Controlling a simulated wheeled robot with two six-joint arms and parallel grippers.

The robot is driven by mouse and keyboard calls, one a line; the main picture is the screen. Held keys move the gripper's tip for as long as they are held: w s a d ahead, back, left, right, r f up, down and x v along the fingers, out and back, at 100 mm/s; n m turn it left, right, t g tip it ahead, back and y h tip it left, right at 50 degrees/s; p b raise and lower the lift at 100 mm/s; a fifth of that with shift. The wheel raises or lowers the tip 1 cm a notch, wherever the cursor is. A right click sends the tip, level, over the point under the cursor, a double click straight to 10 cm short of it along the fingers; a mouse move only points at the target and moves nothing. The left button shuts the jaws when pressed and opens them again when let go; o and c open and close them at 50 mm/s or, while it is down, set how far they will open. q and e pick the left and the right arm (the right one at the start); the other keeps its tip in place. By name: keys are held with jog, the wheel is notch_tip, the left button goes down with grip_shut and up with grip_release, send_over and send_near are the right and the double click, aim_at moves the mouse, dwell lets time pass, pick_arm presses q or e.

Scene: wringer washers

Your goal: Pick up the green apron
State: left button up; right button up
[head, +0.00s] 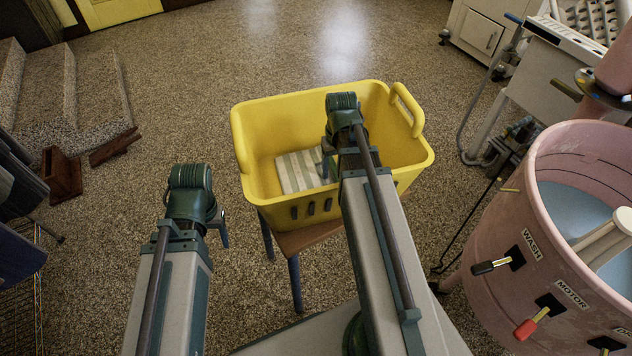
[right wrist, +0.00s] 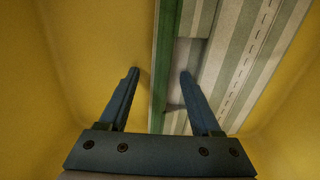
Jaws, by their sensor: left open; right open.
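The green apron (head: 297,172) looks like a folded, pale green-and-white striped cloth lying inside the yellow basket (head: 262,118). In the right wrist view the apron (right wrist: 245,50) has a darker green edge. My right gripper (head: 327,163) is inside the basket at the apron's right side, partly hidden by my own arm. In the right wrist view this gripper (right wrist: 160,72) is open, and its fingertips lie either side of the green edge. I cannot tell whether they touch the cloth. My left gripper (head: 222,232) is open and empty, outside the basket to the left.
The basket stands on a small wooden stool (head: 300,240) with blue legs. A pink washer tub (head: 500,235) with levers stands close on the right. Steps (head: 65,95) and brown blocks (head: 62,175) are at the left. The speckled floor behind the basket is clear.

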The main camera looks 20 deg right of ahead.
grip_shut()
jog(key=shift+r, duration=0.15)
dwell(0.4)
notch_tip(320, 180, up, 10)
jog(key=p, duration=1)
